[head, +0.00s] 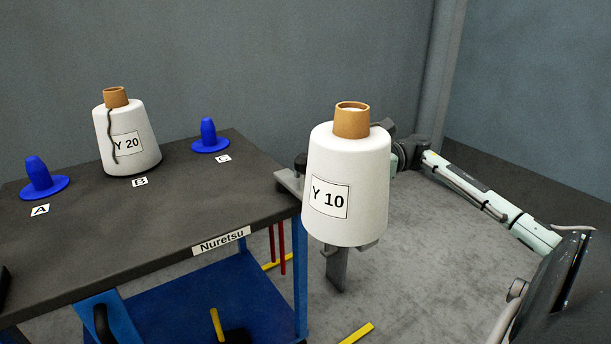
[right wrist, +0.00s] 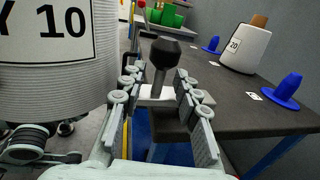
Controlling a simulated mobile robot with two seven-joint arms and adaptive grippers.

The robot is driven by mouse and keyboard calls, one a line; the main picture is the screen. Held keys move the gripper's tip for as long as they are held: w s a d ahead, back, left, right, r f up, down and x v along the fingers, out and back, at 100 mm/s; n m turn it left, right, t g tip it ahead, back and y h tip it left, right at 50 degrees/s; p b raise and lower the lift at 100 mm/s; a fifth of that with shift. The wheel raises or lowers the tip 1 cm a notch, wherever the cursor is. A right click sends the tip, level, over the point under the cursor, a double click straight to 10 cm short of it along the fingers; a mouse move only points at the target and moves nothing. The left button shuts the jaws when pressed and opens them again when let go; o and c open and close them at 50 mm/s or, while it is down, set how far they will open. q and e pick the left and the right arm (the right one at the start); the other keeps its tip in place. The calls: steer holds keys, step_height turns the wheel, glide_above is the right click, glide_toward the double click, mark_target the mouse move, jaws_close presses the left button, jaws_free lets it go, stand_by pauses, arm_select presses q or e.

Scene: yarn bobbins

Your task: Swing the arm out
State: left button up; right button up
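A white yarn bobbin marked Y 10 (head: 347,190) with a tan core stands upright right of the table's corner, on a support mostly hidden beneath it; a grey bracket (head: 337,268) shows below. A black knob on a grey stem (right wrist: 163,55) rises near the table edge; the knob (head: 301,162) also shows left of the bobbin in the head view. My right gripper (right wrist: 157,85) is open, its fingers on either side of the stem with gaps visible. In the head view the bobbin hides most of it. My left gripper is not in view.
The dark table (head: 160,218) labelled Nuretsu carries blue pegs at A (head: 38,180) and C (head: 209,138). A bobbin marked Y 20 (head: 128,140) stands at B. Green containers (right wrist: 168,14) are farther back.

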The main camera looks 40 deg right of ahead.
steer(key=v, duration=1)
steer(key=shift+r, duration=0.1)
